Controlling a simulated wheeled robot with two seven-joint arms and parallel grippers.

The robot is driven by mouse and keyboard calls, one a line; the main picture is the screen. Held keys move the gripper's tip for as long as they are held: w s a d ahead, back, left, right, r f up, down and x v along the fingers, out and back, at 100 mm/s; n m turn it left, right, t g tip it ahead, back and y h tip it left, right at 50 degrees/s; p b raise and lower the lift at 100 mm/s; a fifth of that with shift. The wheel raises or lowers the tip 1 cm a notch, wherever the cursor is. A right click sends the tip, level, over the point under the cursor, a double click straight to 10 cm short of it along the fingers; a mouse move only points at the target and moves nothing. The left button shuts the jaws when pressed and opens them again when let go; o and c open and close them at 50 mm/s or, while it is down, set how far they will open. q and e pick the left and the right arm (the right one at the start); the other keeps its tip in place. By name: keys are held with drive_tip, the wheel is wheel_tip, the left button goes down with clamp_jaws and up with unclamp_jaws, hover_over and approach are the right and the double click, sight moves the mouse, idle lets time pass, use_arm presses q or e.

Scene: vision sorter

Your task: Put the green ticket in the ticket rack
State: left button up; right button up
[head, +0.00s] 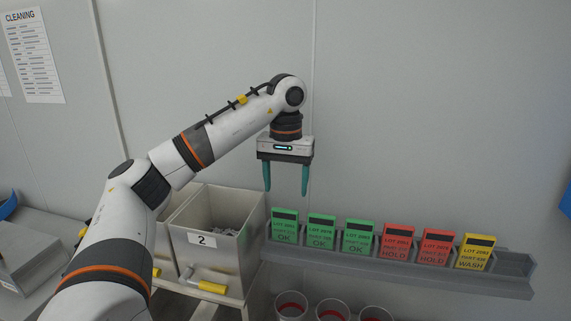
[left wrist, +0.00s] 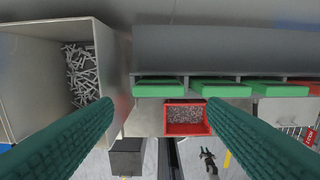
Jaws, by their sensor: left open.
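Three green tickets stand side by side in the grey ticket rack (head: 400,278): the left one (head: 284,227), the middle one (head: 320,232) and the right one (head: 357,237). Their top edges show as green bars in the left wrist view (left wrist: 159,89). My left gripper (head: 286,191) is open and empty, its two green fingers pointing down. It hangs above the left end of the rack, near the left green ticket and apart from it. The fingers also show in the left wrist view (left wrist: 160,103), spread to either side. My right gripper is not in view.
Two red tickets (head: 397,243) and a yellow ticket (head: 475,252) stand further right in the rack; its right end (head: 514,264) is empty. A box marked 2 (head: 205,256) with metal pieces stands left. Several cups (head: 332,311) are below.

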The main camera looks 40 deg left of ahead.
use_arm(q)
wheel_tip(320, 180, up, 4)
drive_tip(key=shift+r+p, duration=0.2)
drive_tip(key=shift+p, duration=0.4)
drive_tip(key=shift+s, duration=0.1)
